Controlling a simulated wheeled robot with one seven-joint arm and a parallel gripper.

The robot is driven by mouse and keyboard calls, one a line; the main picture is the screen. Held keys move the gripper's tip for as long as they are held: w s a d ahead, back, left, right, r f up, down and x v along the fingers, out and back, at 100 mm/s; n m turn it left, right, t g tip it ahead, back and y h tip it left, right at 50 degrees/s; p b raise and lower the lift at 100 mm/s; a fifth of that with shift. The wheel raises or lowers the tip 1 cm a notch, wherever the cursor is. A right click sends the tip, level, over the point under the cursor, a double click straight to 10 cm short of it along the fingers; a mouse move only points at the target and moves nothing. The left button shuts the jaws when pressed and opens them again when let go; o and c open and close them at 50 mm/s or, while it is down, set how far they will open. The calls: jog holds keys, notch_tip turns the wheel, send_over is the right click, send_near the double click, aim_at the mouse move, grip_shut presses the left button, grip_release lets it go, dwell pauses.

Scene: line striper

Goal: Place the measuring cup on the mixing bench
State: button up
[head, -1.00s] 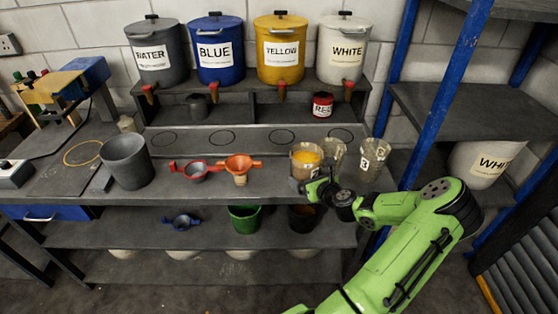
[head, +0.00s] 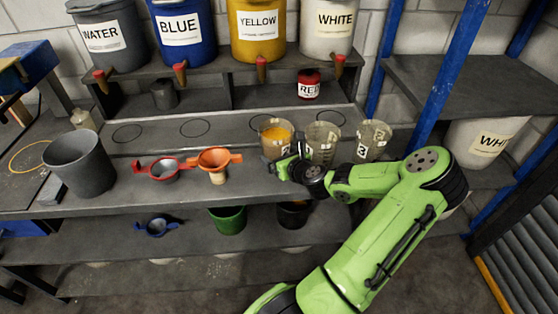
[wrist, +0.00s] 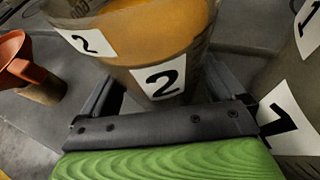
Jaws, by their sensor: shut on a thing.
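The measuring cup (head: 277,143) is a clear cup with orange-yellow liquid. In the wrist view the cup (wrist: 163,45) carries labels reading 2 and stands between the fingers of my gripper (wrist: 160,90). In the head view my gripper (head: 285,163) is at the cup's near side, shut on it. The cup looks upright; I cannot tell whether its base touches a surface. The mixing bench (head: 255,185) is the grey worktop with drawn circles, beneath and around the cup. My arm hides part of the bench to the right.
Two other clear cups (head: 322,146) (head: 372,141) stand close to the right. An orange funnel (head: 214,160), a red ring holder (head: 163,170) and a grey bucket (head: 80,163) stand to the left. Labelled paint tanks (head: 258,25) are behind. A blue rack post (head: 440,85) rises at right.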

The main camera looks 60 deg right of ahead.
jog(key=shift+s+a+r, duration=0.15)
jog(key=shift+a+r, duration=0.1)
jog(key=shift+f, duration=0.15)
jog(key=o, duration=1.6)
jog(key=shift+d+f, duration=0.1)
jog(key=shift+f, duration=0.05)
jog(key=shift+o, duration=0.2)
jog(key=shift+r, duration=0.25)
jog(key=p+v, duration=0.2)
jog(key=v, duration=1)
jog(key=shift+a+f, duration=0.1)
jog(key=shift+a, duration=0.2)
jog(key=w+a+n+g+y, duration=0.3)
jog(key=w+a+n+g, duration=0.1)
jog(key=a+n, duration=0.6)
jog(key=w+a+n+g+y, duration=0.3)
jog(key=a+n, duration=0.5)
jog(key=n, duration=0.5)
jog(key=s+a+r+n, duration=1)
jog(key=a+r+n, duration=0.4)
jog(key=n, duration=0.4)
jog(key=shift+a, duration=0.25)
